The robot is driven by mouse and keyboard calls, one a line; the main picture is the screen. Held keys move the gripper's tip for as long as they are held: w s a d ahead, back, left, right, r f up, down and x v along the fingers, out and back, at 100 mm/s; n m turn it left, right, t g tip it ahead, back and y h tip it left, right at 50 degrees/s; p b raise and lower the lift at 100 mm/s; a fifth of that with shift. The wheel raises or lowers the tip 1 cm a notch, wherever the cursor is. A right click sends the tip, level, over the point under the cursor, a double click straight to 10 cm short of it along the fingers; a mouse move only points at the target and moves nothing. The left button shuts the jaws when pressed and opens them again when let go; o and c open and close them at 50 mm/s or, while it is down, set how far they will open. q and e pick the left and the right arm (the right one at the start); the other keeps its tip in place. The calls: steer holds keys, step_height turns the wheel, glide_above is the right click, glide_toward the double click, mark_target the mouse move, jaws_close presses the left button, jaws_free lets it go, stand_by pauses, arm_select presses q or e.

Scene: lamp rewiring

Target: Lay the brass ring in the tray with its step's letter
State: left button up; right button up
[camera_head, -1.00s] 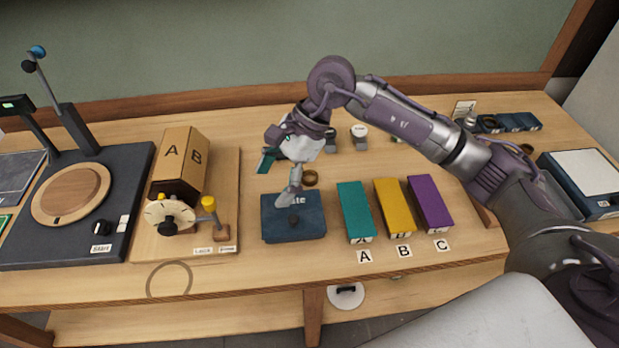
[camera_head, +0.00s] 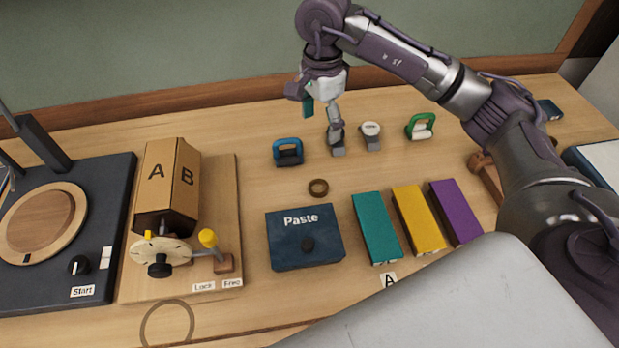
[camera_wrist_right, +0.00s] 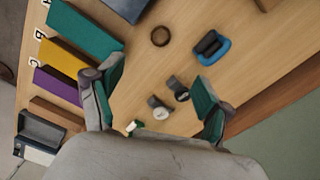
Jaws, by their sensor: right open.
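The brass ring (camera_head: 318,196) lies flat on the table behind the dark blue Paste box (camera_head: 290,255). It also shows in the right wrist view (camera_wrist_right: 160,45). My right gripper (camera_head: 321,118) is open and empty, above the table and farther back than the ring. Its two teal-padded fingers stand wide apart in the wrist view (camera_wrist_right: 160,78). The teal tray (camera_head: 376,228), yellow tray (camera_head: 418,219) and purple tray (camera_head: 456,212) stand in a row right of the Paste box. Their tags read A, B and C in the wrist view. My left gripper is not in view.
A blue-handled item (camera_head: 288,152), a white-topped piece (camera_head: 371,134) and a green-handled item (camera_head: 421,126) stand at the back. A cardboard-coloured A/B block (camera_head: 168,185) with a dial is at left.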

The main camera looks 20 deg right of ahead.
arm_select(q)
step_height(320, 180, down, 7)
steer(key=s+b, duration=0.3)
steer(key=b, duration=0.3)
arm_select(e)
glide_above(317, 191)
step_height(317, 191, down, 7)
step_height(317, 191, down, 8)
steer(key=shift+w+r+p, duration=0.1)
steer(key=shift+w+p, duration=0.05)
steer(key=shift+p, duration=0.65)
step_height(317, 191, down, 5)
steer(key=shift+r+p, duration=0.1)
steer(key=shift+p, duration=0.95)
steer(key=shift+f, duration=0.55)
steer(key=c, duration=1.2)
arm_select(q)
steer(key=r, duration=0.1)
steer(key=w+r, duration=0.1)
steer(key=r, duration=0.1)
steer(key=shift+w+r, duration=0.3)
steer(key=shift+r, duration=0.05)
arm_select(e)
steer(key=shift+r, duration=0.15)
